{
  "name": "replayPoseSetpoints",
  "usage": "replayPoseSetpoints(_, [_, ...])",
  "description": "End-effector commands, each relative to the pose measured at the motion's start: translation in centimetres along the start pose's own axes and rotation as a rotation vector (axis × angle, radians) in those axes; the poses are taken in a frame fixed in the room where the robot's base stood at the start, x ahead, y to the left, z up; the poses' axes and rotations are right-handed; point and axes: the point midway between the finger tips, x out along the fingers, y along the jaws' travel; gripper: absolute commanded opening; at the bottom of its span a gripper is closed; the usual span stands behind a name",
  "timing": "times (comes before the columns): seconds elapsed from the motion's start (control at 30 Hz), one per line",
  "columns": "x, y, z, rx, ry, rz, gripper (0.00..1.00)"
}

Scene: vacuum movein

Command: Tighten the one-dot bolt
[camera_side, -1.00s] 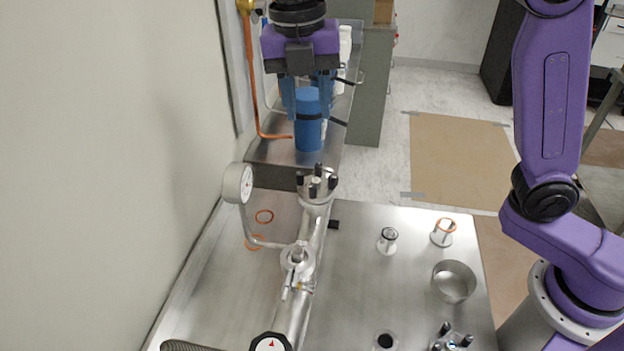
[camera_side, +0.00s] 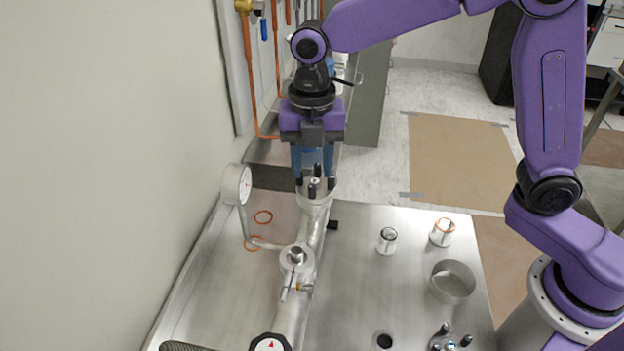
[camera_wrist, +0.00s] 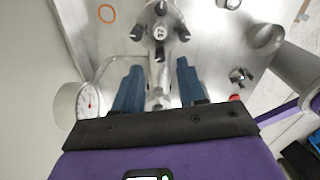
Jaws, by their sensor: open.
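I cannot make out dots on the bolts, so I cannot tell which has one. My gripper (camera_side: 313,174) points down just behind the flange bolts in the side view. The bolts partly hide the fingertips in the side view.
A dial gauge (camera_side: 236,184) stands left of the pipe. A clamp fitting (camera_side: 297,258) sits nearer on the pipe. Small fittings (camera_side: 387,241), a metal ring (camera_side: 453,282) and another bolted flange (camera_side: 450,338) stand on the right.

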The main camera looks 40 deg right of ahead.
Motion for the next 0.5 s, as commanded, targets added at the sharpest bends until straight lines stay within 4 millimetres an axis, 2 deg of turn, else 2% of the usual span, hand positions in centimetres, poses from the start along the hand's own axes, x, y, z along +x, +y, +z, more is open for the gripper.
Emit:
replayPoseSetpoints(0.1, [2.0,-0.1,0.0,0.000,0.001,-0.005,0.41])
replayPoseSetpoints(0.2, [3.1,0.0,0.0,-0.001,0.001,-0.003,0.41])
replayPoseSetpoints(0.5, [4.3,0.0,0.0,0.000,0.000,0.001,0.41])
